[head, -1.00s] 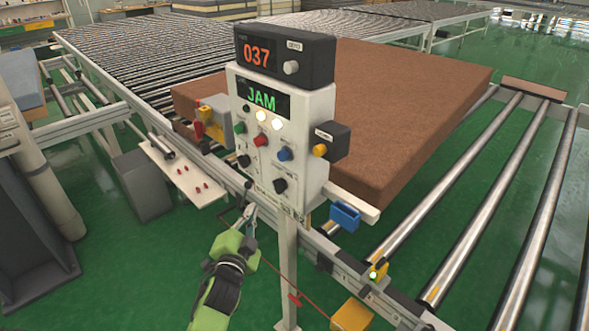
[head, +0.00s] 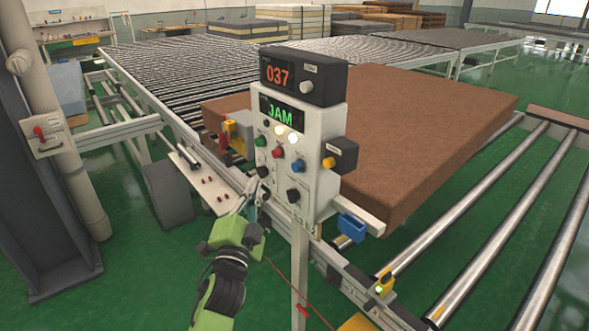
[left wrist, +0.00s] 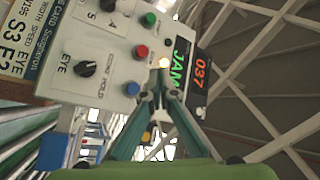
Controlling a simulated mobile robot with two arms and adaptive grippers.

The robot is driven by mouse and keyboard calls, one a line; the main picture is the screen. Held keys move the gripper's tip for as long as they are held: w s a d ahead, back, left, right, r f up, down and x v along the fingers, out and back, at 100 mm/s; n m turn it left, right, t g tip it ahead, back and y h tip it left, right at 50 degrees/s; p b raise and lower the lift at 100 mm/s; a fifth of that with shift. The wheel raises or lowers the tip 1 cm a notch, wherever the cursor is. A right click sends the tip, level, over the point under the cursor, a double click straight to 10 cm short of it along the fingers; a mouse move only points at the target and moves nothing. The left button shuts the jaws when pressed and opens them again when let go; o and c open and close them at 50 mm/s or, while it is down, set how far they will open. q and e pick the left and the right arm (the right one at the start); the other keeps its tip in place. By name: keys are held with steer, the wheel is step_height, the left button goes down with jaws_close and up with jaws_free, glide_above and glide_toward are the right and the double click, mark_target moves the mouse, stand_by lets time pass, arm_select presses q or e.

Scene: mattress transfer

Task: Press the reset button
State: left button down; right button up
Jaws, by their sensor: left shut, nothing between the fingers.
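The white control box (head: 298,150) stands on a post, its green display (head: 281,112) reading JAM. Its front has a green button (head: 260,141), a red button (head: 277,153), a blue button (head: 298,166) and black knobs. A yellow button (head: 329,163) is on a small side box. I cannot read which is labelled reset. My left gripper (head: 252,196) is shut and empty, just below and left of the front buttons. In the left wrist view the fingers (left wrist: 164,88) point toward the panel, with the red button (left wrist: 141,51) and blue button (left wrist: 132,88) to their left. My right gripper is not in view.
A counter box (head: 303,76) showing 037 sits on top. A brown mattress (head: 430,125) lies on the roller conveyor behind the panel. A white shelf with red studs (head: 205,180) and a blue holder (head: 352,227) flank the post. Green floor is open at front left.

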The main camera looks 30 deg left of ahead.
mark_target(297, 167)
arm_select(q)
steer(key=w+d+b, duration=0.2)
steer(key=w+d, duration=0.1)
steer(key=w, duration=0.5)
steer(key=shift+d, duration=0.2)
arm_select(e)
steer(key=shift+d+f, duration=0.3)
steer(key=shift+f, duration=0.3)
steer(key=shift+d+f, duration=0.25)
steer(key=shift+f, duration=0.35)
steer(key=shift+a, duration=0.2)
arm_select(q)
steer(key=shift+w, duration=0.1)
steer(key=shift+w+d+b, duration=0.2)
steer(key=shift+w+b, duration=0.1)
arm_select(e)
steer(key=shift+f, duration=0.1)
